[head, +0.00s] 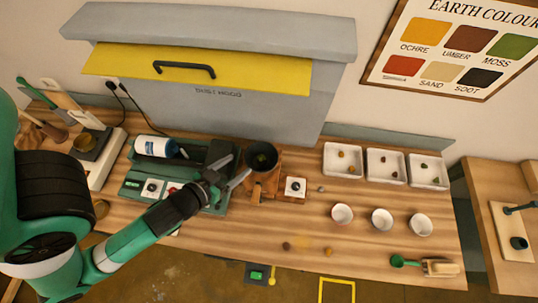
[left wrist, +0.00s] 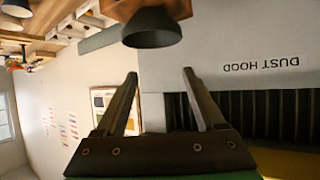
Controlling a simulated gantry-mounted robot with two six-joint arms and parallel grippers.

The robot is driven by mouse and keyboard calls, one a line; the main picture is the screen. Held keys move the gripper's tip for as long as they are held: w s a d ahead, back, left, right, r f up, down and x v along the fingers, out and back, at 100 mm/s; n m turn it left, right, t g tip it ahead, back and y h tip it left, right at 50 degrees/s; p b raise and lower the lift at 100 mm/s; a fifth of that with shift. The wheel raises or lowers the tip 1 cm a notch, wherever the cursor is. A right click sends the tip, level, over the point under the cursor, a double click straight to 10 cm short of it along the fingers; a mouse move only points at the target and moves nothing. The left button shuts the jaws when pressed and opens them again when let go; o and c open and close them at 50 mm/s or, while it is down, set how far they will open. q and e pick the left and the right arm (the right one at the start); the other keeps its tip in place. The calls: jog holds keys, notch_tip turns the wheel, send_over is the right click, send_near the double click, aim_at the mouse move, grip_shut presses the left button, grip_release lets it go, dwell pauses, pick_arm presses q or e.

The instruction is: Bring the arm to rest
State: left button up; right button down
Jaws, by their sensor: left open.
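My left arm comes in from the left, and its gripper (head: 236,171) is held over the right end of a green bench machine (head: 133,184). The gripper is open, with nothing between its fingers. The tips point toward a dark cup (head: 263,157) in a brown wooden holder, just to the right. In the left wrist view, the open fingers (left wrist: 160,78) are spread apart and empty, and the dark cup (left wrist: 152,32) shows beyond them, upside down in that picture. Whether the tips touch the cup or holder is not clear. My right gripper is not in view.
A grey dust hood (head: 235,100) with a yellow panel (head: 120,63) stands behind. A white and blue jar (head: 156,147) lies on the machine. Three white trays (head: 342,171) and three bowls (head: 342,214) stand right.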

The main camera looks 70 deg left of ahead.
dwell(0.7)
pick_arm(q)
jog(key=w+d+r+t+p, duration=0.1)
jog(key=w+r+t, duration=0.2)
jog(key=w+r, duration=0.55)
jog(key=w+d+r+t+p, duration=0.25)
jog(key=w+r, duration=0.25)
jog(key=r, duration=0.7)
jog(key=w+d+r+t, duration=0.1)
jog(key=w+r+t, duration=0.4)
jog(key=r, duration=0.5)
jog(key=d+r+m+t+h+p, duration=0.1)
jog(key=d+r+m+t+h, duration=0.2)
jog(key=r, duration=1.2)
jog(key=d+r+m+t+h+p, duration=0.1)
jog(key=d+r+m+t+h, duration=0.2)
jog(key=r, duration=1.2)
jog(key=shift+s+d+r+m+h, duration=0.4)
jog(key=shift+d+h, duration=0.6)
jog(key=shift+d, duration=0.2)
